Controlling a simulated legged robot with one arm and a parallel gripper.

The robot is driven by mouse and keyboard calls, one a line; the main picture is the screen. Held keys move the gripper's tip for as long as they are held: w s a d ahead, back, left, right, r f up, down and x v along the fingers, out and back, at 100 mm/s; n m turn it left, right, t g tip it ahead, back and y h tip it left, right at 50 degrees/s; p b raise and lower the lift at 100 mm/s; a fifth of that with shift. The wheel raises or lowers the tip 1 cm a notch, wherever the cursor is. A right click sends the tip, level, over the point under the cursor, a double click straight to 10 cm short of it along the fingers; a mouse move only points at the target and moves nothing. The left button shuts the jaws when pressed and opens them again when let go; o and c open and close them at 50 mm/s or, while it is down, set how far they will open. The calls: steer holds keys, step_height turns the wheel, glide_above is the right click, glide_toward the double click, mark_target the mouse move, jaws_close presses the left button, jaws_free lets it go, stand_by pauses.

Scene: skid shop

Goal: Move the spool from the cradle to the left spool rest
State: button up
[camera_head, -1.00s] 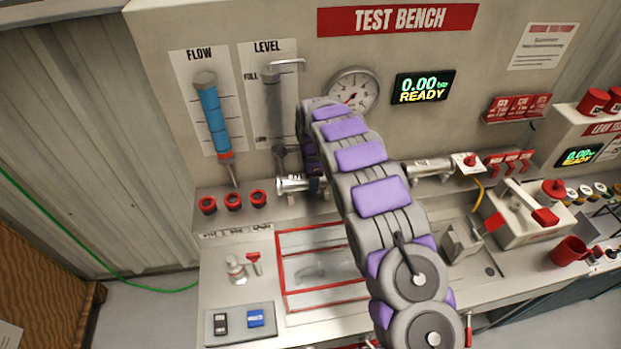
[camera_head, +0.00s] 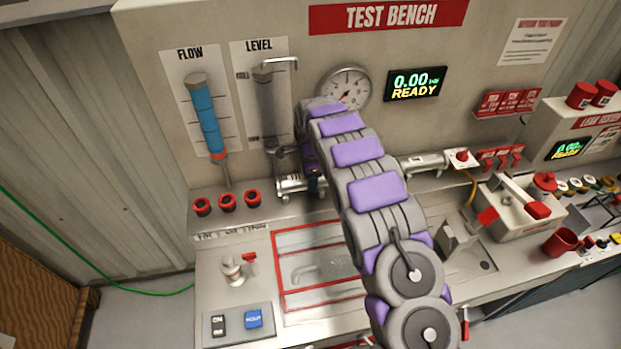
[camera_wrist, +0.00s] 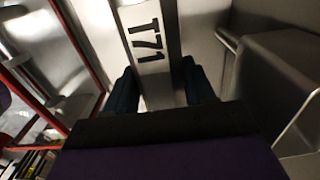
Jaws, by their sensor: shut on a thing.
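In the wrist view, my gripper (camera_wrist: 160,85) has its two dark fingers on either side of a pale metal piece marked T71 (camera_wrist: 146,35), which I take to be the spool. It is shut on it. In the head view my gripper and most of the spool are hidden behind my purple and grey arm. A grey angled block (camera_head: 455,245), perhaps the cradle, stands right of the red-framed tray (camera_head: 283,270). I cannot pick out the left spool rest for certain.
A silver pipe fitting (camera_head: 290,187) is at the back ledge, with red-rimmed holes (camera_head: 227,200) left of it. A pipe with a red valve (camera_head: 462,157) is at right. A grey box (camera_wrist: 280,70) is close on the right in the wrist view. A white case (camera_head: 520,215) stands further right.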

steer(key=shift+a, duration=0.35)
steer(key=shift+d+f, duration=0.15)
steer(key=shift+d, duration=0.3)
steer(key=shift+f, duration=0.1)
steer(key=shift+a+f, duration=0.1)
steer(key=shift+a, duration=0.1)
steer(key=shift+a, duration=0.25)
steer(key=o, duration=0.5)
steer(key=shift+d, duration=0.1)
steer(key=o, duration=0.4)
steer(key=shift+d, duration=0.25)
steer(key=shift+o, duration=0.2)
